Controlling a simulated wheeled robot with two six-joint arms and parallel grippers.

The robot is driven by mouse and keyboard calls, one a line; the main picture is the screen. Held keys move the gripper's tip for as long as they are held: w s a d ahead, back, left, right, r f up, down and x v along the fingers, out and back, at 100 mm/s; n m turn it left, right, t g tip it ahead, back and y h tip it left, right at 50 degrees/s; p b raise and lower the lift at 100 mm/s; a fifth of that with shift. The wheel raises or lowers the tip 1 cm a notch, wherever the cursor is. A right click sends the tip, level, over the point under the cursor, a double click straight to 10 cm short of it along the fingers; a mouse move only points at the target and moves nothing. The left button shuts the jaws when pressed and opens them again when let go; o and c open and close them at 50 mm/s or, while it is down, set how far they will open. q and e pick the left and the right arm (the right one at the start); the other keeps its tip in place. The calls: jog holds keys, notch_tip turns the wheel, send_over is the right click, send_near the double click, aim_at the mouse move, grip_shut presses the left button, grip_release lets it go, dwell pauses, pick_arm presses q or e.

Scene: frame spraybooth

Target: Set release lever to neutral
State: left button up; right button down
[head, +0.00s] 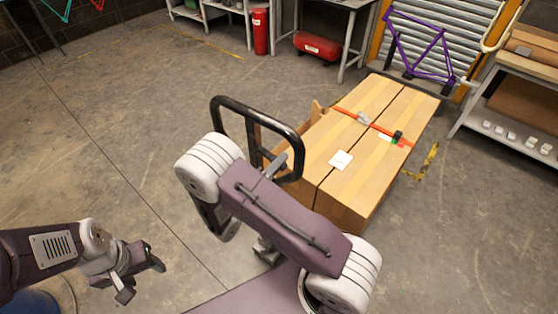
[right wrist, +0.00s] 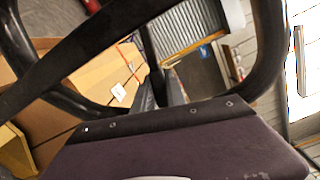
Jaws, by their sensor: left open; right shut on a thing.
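The black loop handle (head: 252,104) of a hand truck stands upright at the near end of the cartons in the head view. It also crosses the right wrist view (right wrist: 75,60) as a thick dark bar and curve. My right gripper (head: 277,163) is at the lower right of the loop, partly hidden by my arm. In the right wrist view its fingers (right wrist: 166,92) are closed around a slim dark piece inside the loop, which looks like the release lever (right wrist: 151,55). The lever's exact angle is hard to tell. My left gripper (head: 140,278) is open and empty over bare floor.
Long cartons (head: 345,135) with an orange strap (head: 375,125) and a white label (head: 340,160) lie beyond the handle. A purple frame (head: 420,45), a shelf (head: 520,70) and a red extinguisher (head: 261,32) stand further back. The floor at left is clear.

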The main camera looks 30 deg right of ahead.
notch_tip(320, 180, up, 2)
jog(key=n+p, duration=0.2)
jog(key=p, duration=0.1)
jog(key=shift+s+r, duration=0.1)
jog(key=shift+n+p, duration=0.5)
pick_arm(q)
notch_tip(320, 180, up, 5)
jog(key=shift+r, duration=0.15)
pick_arm(e)
jog(key=shift+d, duration=0.1)
jog(key=c, duration=1.4)
grip_release()
jog(key=shift+o, duration=0.2)
